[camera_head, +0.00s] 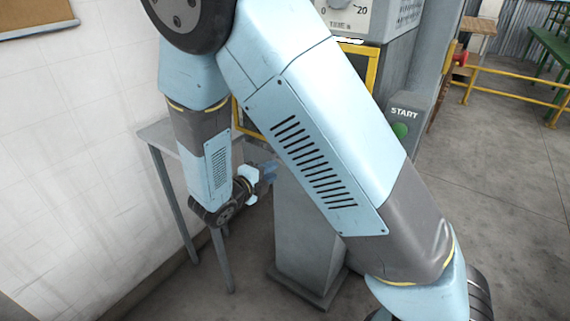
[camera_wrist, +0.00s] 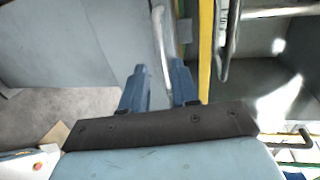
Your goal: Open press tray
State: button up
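The press stands behind my arm in the head view. Its dial face (camera_head: 345,14), yellow frame (camera_head: 372,66) and green START button (camera_head: 401,130) show; my arm hides much of its front. My gripper (camera_head: 268,171) is low at the left of the press, small in this view. In the wrist view my gripper (camera_wrist: 160,68) has its two blue fingers apart. A pale upright metal bar (camera_wrist: 161,45) like a handle runs in the gap between them, with no clear contact. I cannot tell which part it belongs to. The tray itself is not clearly seen.
A yellow edge (camera_wrist: 205,50) and a curved metal bar (camera_wrist: 230,42) lie just right of the fingers. A grey table (camera_head: 160,133) stands by the white wall at left. A grey pedestal (camera_head: 305,230) stands below. Open floor (camera_head: 500,200) lies at right.

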jog(key=x, duration=0.8)
grip_shut()
jog(key=shift+s, duration=0.1)
dwell(0.4)
